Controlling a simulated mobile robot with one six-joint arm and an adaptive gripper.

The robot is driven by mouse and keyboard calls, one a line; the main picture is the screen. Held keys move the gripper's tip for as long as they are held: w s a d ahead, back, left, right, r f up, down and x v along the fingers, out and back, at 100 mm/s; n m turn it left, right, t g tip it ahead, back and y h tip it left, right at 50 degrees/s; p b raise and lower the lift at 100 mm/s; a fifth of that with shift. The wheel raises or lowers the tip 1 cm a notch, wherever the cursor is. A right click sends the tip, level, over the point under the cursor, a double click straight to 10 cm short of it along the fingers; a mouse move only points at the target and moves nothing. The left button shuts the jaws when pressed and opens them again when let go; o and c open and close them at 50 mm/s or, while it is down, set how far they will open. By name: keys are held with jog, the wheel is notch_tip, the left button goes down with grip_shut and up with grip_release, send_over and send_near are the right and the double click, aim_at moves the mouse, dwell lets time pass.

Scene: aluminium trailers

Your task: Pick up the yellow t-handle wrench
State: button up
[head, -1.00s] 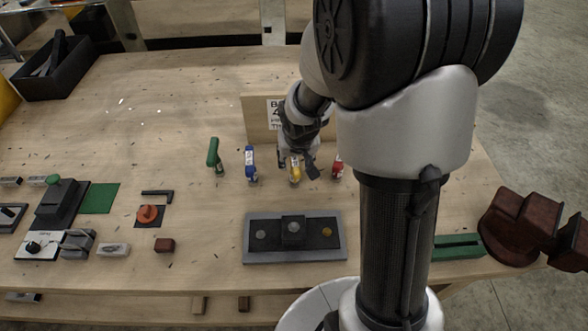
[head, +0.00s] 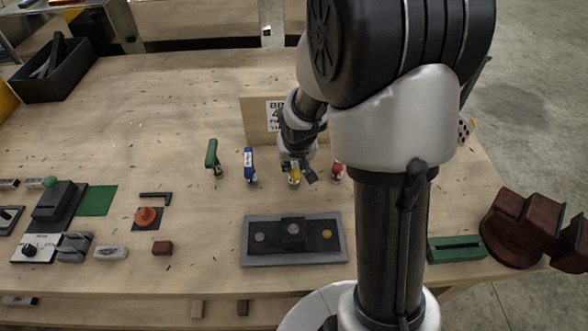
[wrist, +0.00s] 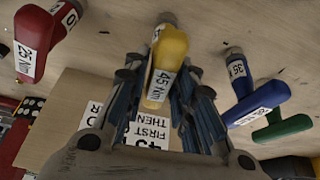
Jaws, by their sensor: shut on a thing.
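The yellow t-handle wrench (head: 294,178) stands among other wrenches in front of a small sign board. In the wrist view, its yellow handle (wrist: 168,48) carries a white "45 Nm" label and lies between the fingers. My gripper (wrist: 162,84) is shut on this handle, one finger on each side. In the head view, my gripper (head: 298,168) comes down from behind and covers part of the wrench. I cannot tell whether the wrench's lower end is clear of the table.
A red wrench (head: 337,171) stands close on the right. A blue wrench (head: 250,165) and a green one (head: 212,157) stand on the left. The sign board (head: 256,122) is close behind. A grey tray (head: 256,258) lies in front.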

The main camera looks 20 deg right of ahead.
jog(key=shift+r, duration=0.1)
grip_shut()
notch_tip(320, 180, up, 20)
jog(key=p, duration=0.6)
jog(key=shift+p, duration=0.3)
